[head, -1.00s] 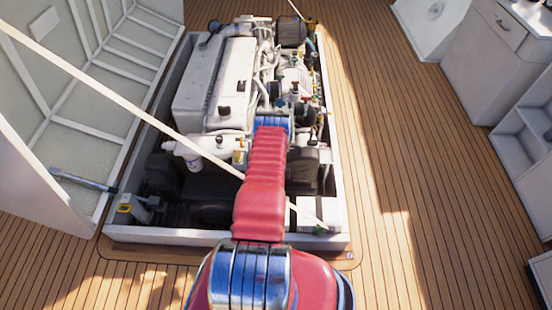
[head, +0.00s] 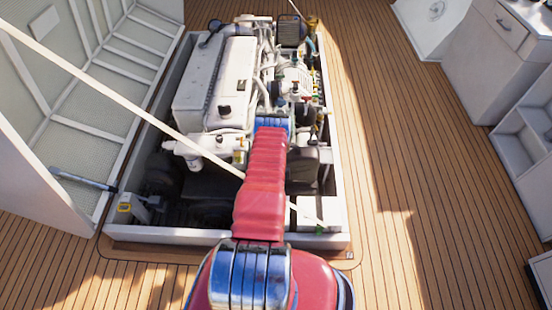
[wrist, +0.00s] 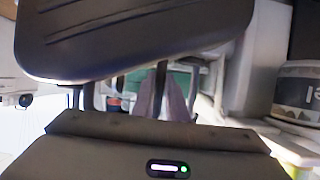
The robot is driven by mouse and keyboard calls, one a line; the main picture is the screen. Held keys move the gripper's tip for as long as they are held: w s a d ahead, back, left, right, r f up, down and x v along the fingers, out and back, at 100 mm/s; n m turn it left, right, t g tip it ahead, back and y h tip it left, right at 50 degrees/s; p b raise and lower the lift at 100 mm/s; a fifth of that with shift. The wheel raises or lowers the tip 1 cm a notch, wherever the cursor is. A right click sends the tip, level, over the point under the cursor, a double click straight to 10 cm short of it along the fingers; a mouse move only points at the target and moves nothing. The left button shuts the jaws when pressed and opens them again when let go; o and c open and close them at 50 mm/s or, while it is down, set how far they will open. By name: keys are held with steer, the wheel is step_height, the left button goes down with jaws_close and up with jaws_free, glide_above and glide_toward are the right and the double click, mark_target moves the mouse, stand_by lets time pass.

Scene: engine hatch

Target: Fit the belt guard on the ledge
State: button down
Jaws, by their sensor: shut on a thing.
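In the wrist view a dark, round-cornered panel with shallow ridges, which I take to be the belt guard (wrist: 135,38), fills the top. My gripper (wrist: 155,95) is shut on it; the fingers are mostly hidden between the panel and the dark gripper body with a green light. In the head view my red arm covers my gripper. A black shape (head: 302,168) shows just right of the arm, and I cannot tell whether it is the guard. I cannot make out the ledge, and contact between it and the guard cannot be seen.
The white engine (head: 215,85) with pipes and coloured valves sits in the open hatch, framed by a white rim (head: 200,237). The raised hatch lid (head: 75,110) and its pale strut stand left. A white box (head: 318,212) is at the near right corner.

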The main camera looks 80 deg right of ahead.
stand_by(0.3)
steer(key=c, duration=1.7)
jaws_free()
steer(key=shift+o, duration=0.2)
steer(key=shift+a+f, duration=0.1)
steer(key=shift+f, duration=0.05)
steer(key=v, duration=1.3)
steer(key=shift+a, duration=0.3)
